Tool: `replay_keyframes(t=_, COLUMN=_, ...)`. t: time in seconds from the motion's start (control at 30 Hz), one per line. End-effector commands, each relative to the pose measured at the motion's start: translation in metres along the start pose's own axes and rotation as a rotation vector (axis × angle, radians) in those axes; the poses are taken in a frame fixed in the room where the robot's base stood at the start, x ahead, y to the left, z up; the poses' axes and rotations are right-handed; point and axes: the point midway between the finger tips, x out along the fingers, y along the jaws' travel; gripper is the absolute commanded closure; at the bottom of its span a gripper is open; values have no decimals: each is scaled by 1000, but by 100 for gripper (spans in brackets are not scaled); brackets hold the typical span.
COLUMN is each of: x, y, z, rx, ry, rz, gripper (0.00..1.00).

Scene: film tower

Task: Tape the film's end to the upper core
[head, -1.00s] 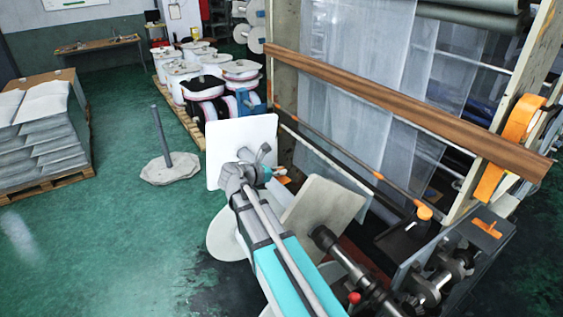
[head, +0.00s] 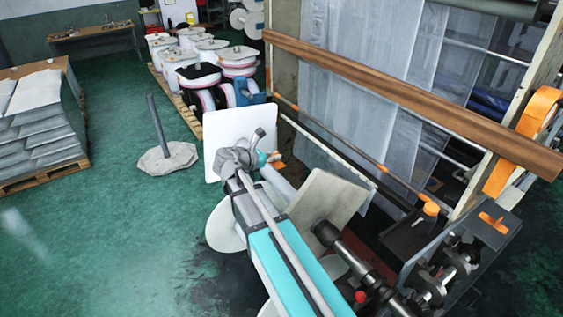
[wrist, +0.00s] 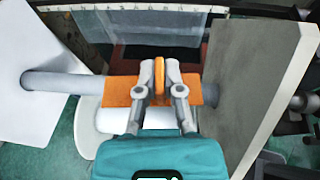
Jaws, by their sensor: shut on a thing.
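My gripper (wrist: 159,75) is shut on the upright tab of an orange tape piece (wrist: 118,93). The tape's flat strip spreads to both sides below the fingers, across the upper core. The upper core (wrist: 60,84) is a grey tube between a white plate and a grey plate; it also shows in the head view (head: 278,182). I cannot tell whether the tape touches it. The translucent film (head: 345,85) hangs in the machine frame. Its lower part shows at the top of the wrist view (wrist: 170,24). Whether the film's end meets the core is hidden behind gripper and tape.
The white plate (head: 222,125) and grey plate (head: 325,200) flank the gripper closely. A wooden beam (head: 400,95) crosses the frame above. Another orange tape piece (head: 493,223) lies on a grey box at right. Open green floor and a stand (head: 167,155) lie left.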

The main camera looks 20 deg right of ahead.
Motion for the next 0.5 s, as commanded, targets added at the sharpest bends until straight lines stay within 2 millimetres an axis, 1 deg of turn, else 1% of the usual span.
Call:
replay_keyframes(t=0.17, x=10, y=3, z=-4, rx=4, ry=0, rz=-10, gripper=100)
replay_keyframes(t=0.27, x=19, y=8, z=-10, rx=7, ry=0, rz=-19, gripper=100)
replay_keyframes(t=0.37, x=32, y=16, z=-19, rx=11, ry=0, rz=-30, gripper=100)
replay_keyframes(t=0.5, x=55, y=29, z=-33, rx=19, ry=0, rz=-51, gripper=100)
